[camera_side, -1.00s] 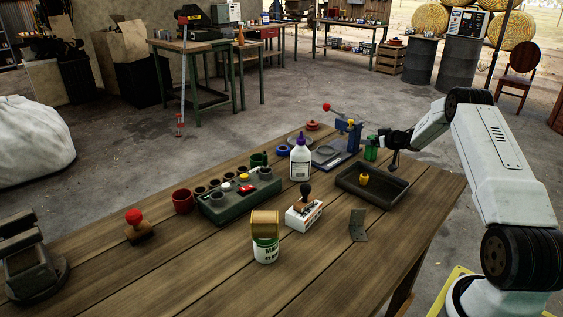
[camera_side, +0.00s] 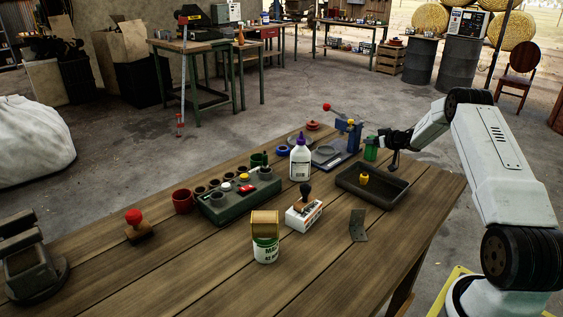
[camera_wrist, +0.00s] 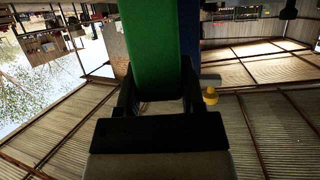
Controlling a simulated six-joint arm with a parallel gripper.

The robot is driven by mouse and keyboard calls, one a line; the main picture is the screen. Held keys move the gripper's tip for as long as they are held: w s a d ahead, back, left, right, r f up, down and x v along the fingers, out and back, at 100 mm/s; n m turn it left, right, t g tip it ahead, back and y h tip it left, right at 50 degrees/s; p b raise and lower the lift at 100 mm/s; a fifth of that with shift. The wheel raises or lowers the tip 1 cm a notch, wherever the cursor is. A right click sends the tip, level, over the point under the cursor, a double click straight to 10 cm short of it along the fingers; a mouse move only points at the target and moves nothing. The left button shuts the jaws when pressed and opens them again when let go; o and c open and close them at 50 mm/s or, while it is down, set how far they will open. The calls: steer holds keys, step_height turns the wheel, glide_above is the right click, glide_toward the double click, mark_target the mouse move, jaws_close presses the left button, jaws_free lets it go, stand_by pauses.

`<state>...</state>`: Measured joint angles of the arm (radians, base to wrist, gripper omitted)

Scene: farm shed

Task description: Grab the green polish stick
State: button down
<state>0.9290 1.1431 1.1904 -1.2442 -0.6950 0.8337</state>
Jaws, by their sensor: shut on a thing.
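The green polish stick (camera_side: 371,149) is a small green block in my gripper (camera_side: 384,146), above the far edge of the dark tray. In the wrist view the green stick (camera_wrist: 151,45) fills the top centre, between the two dark fingers of my gripper (camera_wrist: 155,88). The fingers are shut on it, one on each side. The side view is too small to show the finger contact.
A dark tray (camera_side: 397,204) holding a small yellow piece (camera_side: 364,178) stands below my gripper. A blue device (camera_side: 355,137) is just left of the stick. A white bottle (camera_side: 300,160), a stamp on a box (camera_side: 304,216) and a green-grey holder (camera_side: 232,208) stand further left.

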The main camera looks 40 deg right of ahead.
steer(key=shift+r, duration=0.15)
steer(key=shift+r, duration=1.4)
steer(key=shift+s+a+r, duration=0.1)
steer(key=shift+s+r, duration=0.05)
steer(key=shift+r, duration=0.15)
steer(key=s+a+r, duration=0.8)
steer(key=s+r, duration=0.1)
steer(key=s, duration=0.1)
steer(key=shift+s+a+r, duration=0.15)
steer(key=shift+s+a, duration=0.15)
steer(key=shift+r, duration=0.15)
